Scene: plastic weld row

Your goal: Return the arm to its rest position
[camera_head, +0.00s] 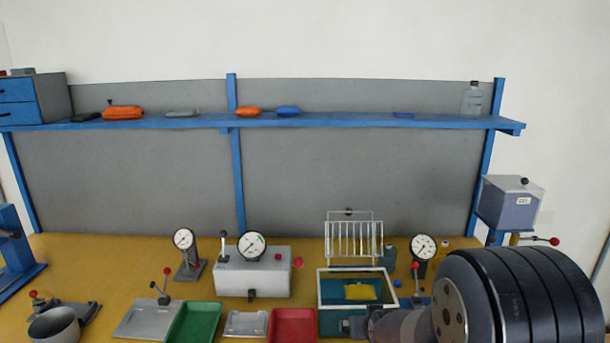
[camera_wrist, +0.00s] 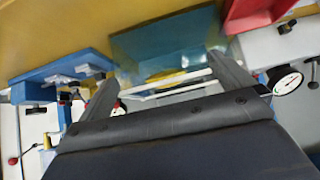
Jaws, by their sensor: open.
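My gripper shows in the wrist view (camera_wrist: 168,88), its two grey fingers spread wide apart with nothing held between them. Beyond the fingers in that view lies a teal, white-framed tray (camera_wrist: 165,45) with a yellow piece (camera_wrist: 168,75) in it. In the head view my dark, ribbed arm covers the lower right, over the bench front. The fingertips are hidden there. The same tray (camera_head: 320,290) sits left of my arm in the head view, with the yellow piece (camera_head: 361,292) inside.
The yellow bench (camera_head: 90,252) carries a green tray (camera_head: 195,323), a red tray (camera_head: 292,326), a white wire rack (camera_head: 353,240), and several gauges, one (camera_head: 423,248) close to my arm. A blue shelf (camera_head: 330,121) runs above. A grey box (camera_head: 511,203) stands at the right.

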